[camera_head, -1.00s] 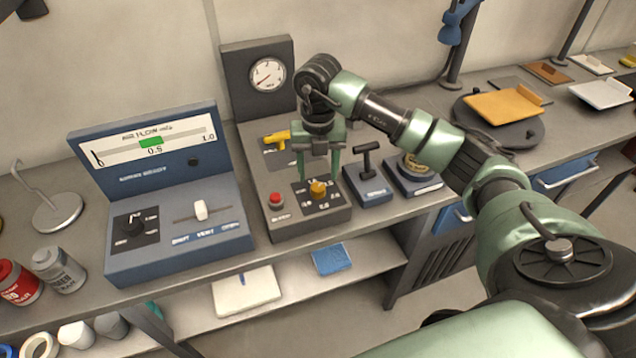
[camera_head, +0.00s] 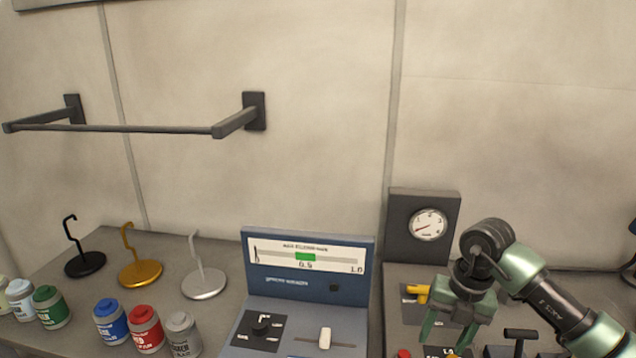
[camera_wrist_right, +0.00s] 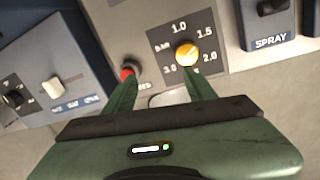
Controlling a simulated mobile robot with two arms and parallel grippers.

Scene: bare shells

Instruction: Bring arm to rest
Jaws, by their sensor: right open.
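My right gripper (camera_head: 448,336) points down over the grey control panel at the right of the head view. It is open, with nothing between its fingers. In the right wrist view its two green fingertips (camera_wrist_right: 160,85) lie apart, one by the red button (camera_wrist_right: 128,72) and one just below the yellow-orange knob (camera_wrist_right: 187,54) with its number scale. Whether either fingertip touches the panel cannot be told. My right arm reaches in from the right edge, bent at the wrist. My left gripper is not in view.
A blue airflow console (camera_head: 308,296) with a white slider (camera_head: 325,338) stands left of the gripper. A gauge (camera_head: 428,225) and a yellow valve handle (camera_head: 418,293) are behind it. A black lever (camera_head: 520,337) is right. Cans, hooked stands and a wall rail (camera_head: 130,128) are farther left.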

